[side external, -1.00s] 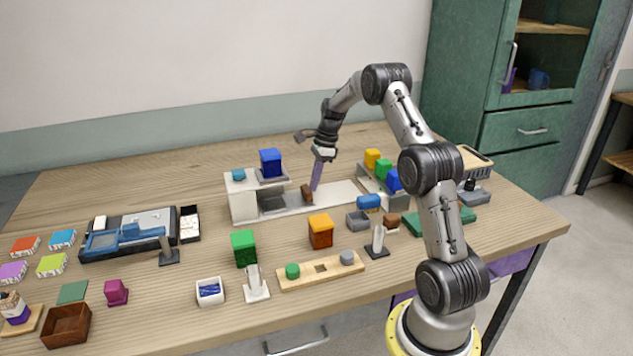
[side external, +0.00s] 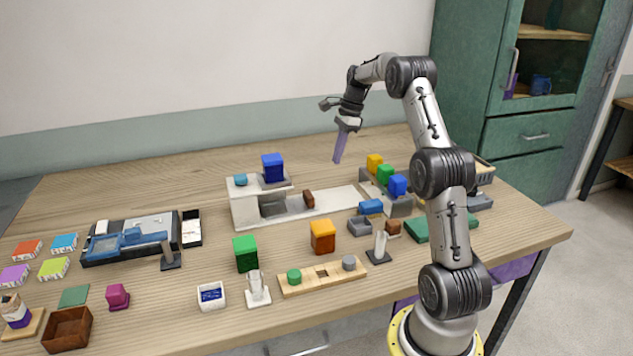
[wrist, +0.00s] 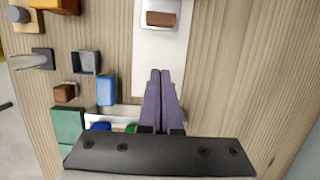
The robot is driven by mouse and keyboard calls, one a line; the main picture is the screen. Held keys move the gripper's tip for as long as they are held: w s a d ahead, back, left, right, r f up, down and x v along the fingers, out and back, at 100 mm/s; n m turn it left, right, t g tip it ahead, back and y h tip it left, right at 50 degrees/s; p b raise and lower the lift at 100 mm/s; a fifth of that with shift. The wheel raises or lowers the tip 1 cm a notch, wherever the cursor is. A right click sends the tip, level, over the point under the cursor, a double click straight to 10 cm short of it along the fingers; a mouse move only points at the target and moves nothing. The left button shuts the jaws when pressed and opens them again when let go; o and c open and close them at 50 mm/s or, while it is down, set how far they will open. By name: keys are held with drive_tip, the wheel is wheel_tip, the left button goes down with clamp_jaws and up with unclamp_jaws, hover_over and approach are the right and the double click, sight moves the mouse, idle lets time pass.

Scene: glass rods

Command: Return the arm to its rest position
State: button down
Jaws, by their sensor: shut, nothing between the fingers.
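My gripper (side external: 338,158) is in the air above the back right part of the table, with its purple fingers together and nothing between them. In the wrist view its fingers (wrist: 160,75) point down toward the table, side by side. A small brown block (side external: 308,199) lies on the white slab (side external: 340,198) below and to the left of the gripper. The brown block also shows in the wrist view (wrist: 161,19), apart from the fingertips.
A raised white stand (side external: 243,205) bears a dark blue cube (side external: 272,166). A grey rack holds yellow, green and blue (side external: 397,185) blocks at right. Orange (side external: 322,237) and green (side external: 245,252) cubes stand in front. The space around the raised gripper is clear.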

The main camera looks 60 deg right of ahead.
drive_tip(key=w+a+r+n+h, duration=0.1)
drive_tip(key=w+a+r+n, duration=0.3)
drive_tip(key=a+r, duration=0.7)
drive_tip(key=s+a+r+n+t, duration=0.15)
drive_tip(key=a+r, duration=0.25)
drive_tip(key=a, duration=0.5)
drive_tip(key=s+a+r+n+t, duration=0.1)
drive_tip(key=s+a+r+n, duration=0.25)
drive_tip(key=a, duration=0.45)
drive_tip(key=s+a+f+n, duration=0.1)
drive_tip(key=s+a+n, duration=0.7)
drive_tip(key=s+a, duration=0.25)
drive_tip(key=s+f+n+t+h, duration=0.1)
drive_tip(key=s+f+n, duration=0.7)
drive_tip(key=f+n, duration=0.1)
drive_tip(key=shift+s+n, duration=0.2)
drive_tip(key=shift+n, duration=0.3)
